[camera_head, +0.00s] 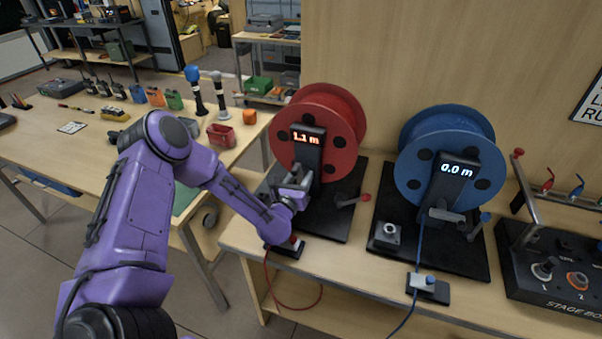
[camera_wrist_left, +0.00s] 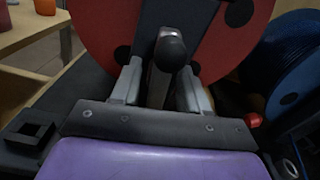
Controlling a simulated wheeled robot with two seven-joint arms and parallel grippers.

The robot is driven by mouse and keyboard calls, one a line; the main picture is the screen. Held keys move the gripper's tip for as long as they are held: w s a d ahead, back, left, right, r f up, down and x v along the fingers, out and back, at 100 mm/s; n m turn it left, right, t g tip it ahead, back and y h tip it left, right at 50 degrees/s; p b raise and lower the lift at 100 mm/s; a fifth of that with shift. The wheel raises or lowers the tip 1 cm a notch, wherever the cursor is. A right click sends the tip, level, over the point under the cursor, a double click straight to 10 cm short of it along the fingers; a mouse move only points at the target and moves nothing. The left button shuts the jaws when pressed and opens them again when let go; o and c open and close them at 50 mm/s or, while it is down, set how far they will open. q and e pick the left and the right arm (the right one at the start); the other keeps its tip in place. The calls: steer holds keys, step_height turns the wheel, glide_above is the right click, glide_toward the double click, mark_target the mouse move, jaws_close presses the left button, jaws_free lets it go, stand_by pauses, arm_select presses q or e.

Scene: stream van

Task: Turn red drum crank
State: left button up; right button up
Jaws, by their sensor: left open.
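The red drum (camera_head: 340,108) stands on a black base plate, and its front post carries a display (camera_head: 307,138) reading 1.1 m.
A stage box (camera_head: 560,275) is at the far right. A red cable (camera_head: 295,305) hangs off the front edge. A side table (camera_head: 60,150) holds radios and bins.

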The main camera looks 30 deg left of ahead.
arm_select(q)
steer(key=shift+w+a, duration=0.1)
steer(key=shift+w, duration=0.15)
steer(key=shift+s+r, duration=0.15)
jaws_close()
